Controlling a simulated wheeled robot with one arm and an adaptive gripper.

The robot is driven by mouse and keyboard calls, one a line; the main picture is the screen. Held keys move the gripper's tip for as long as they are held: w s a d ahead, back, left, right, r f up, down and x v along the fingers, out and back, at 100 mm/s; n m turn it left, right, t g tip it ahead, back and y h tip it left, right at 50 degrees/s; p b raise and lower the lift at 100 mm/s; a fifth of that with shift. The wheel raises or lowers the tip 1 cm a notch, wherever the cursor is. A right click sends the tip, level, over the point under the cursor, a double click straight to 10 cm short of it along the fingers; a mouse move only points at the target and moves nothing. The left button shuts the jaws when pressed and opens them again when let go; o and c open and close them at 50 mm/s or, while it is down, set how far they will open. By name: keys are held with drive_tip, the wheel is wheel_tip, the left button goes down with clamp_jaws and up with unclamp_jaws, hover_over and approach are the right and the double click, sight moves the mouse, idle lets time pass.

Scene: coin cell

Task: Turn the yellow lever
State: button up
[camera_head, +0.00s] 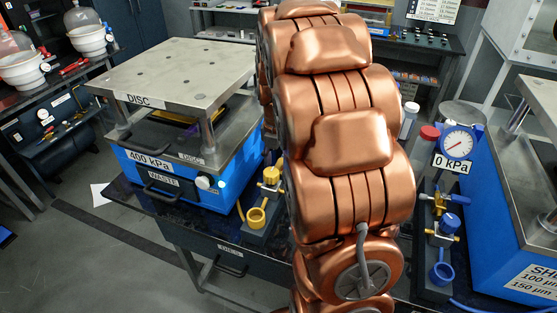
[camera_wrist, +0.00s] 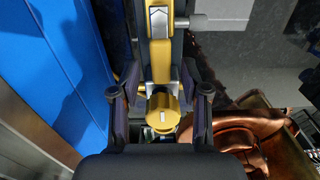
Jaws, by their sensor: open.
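In the wrist view a yellow lever-like bar (camera_wrist: 160,65) runs down from the top edge, with a grey metal piece on it, towards a round yellow knob (camera_wrist: 163,112). My gripper (camera_wrist: 159,92) is open, its dark fingers on either side of the yellow parts. I cannot tell whether either finger touches them. In the head view a yellow valve top (camera_head: 270,177) and a yellow ring-shaped part (camera_head: 256,217) stand on a small dark base beside the blue 400 kPa machine. My copper arm fills the middle of that view and hides my gripper.
The blue 400 kPa machine (camera_head: 150,180) with a steel top plate stands left of the yellow valve. Right of my arm are a 0 kPa gauge (camera_head: 457,142), a blue valve (camera_head: 447,224) and another blue machine (camera_head: 490,250). Open floor (camera_head: 90,265) lies at lower left.

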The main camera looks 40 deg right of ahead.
drive_tip(key=shift+c, duration=0.4)
clamp_jaws()
drive_tip(key=shift+w+a+f+m+b, duration=0.25)
drive_tip(key=shift+m+b, duration=0.35)
drive_tip(key=shift+b, duration=0.65)
drive_tip(key=shift+w+m+b, duration=0.55)
drive_tip(key=shift+m+b, duration=0.55)
drive_tip(key=shift+m, duration=0.1)
drive_tip(key=shift+w+r+m+b, duration=0.1)
drive_tip(key=shift+w+m+b, duration=0.35)
drive_tip(key=shift+m, duration=0.4)
drive_tip(key=shift+w+r+m+b, duration=0.1)
drive_tip(key=shift+w+m+b, duration=0.3)
drive_tip(key=shift+m, duration=0.5)
drive_tip(key=shift+w+m+b, duration=0.25)
drive_tip(key=shift+m+b, duration=0.35)
drive_tip(key=shift+m, duration=0.25)
